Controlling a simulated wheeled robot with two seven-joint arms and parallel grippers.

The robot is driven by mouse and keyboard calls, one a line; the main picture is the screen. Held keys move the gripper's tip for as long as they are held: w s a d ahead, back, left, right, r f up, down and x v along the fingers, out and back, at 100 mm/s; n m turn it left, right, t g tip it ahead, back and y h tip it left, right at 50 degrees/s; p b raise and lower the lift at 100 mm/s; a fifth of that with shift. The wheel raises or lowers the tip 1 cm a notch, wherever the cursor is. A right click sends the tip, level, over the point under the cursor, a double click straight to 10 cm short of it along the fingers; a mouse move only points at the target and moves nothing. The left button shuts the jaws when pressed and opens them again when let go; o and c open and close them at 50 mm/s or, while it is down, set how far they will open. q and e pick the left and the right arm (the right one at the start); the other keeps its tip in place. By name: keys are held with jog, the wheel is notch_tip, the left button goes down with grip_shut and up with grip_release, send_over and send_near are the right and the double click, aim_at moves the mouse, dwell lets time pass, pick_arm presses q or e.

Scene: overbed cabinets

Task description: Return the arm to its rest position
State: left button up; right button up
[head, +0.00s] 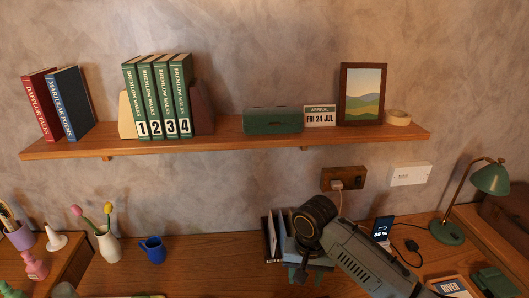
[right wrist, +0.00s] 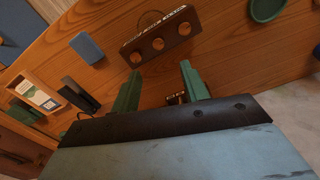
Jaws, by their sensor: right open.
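My right arm comes in from the lower right of the head view over the wooden desk (head: 200,262). Its right gripper (head: 302,272) hangs below the dark wrist joint, beside the upright papers in a dark holder (head: 268,240). In the right wrist view the right gripper (right wrist: 160,76) shows two green fingers spread apart. Nothing is held between the fingertips. A small dark item (right wrist: 177,98) shows low between the fingers, too small to make out. My left gripper is in neither view.
Above the desk runs a shelf (head: 230,137) with books, a green box and a framed picture. A phone (head: 382,229) and green lamp (head: 447,232) stand right of the arm.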

jog(key=s+a+f+n+t+y, duration=0.1)
jog(key=s+f, duration=0.1)
jog(key=s, duration=0.4)
jog(key=s+a+f+n+y, duration=0.1)
jog(key=s+f+n, duration=0.1)
jog(key=s, duration=0.3)
jog(key=s+d+r+n+t+h, duration=0.1)
jog(key=s+d+r+t+h, duration=0.15)
jog(key=s+d, duration=1)
jog(key=s+a+f+g+b, duration=0.1)
jog(key=s+f+b, duration=0.1)
jog(key=f, duration=1.2)
jog(key=s+a+f+b, duration=0.1)
jog(key=f, duration=1.3)
jog(key=s+d+f+g+b, duration=0.1)
jog(key=s+d+f+b, duration=0.2)
jog(key=s+f, duration=1.3)
notch_tip(320, 180, down, 3)
jog(key=shift+s+d+r+n, duration=0.1)
jog(key=shift+s+d+n, duration=0.2)
jog(key=shift+n, duration=0.1)
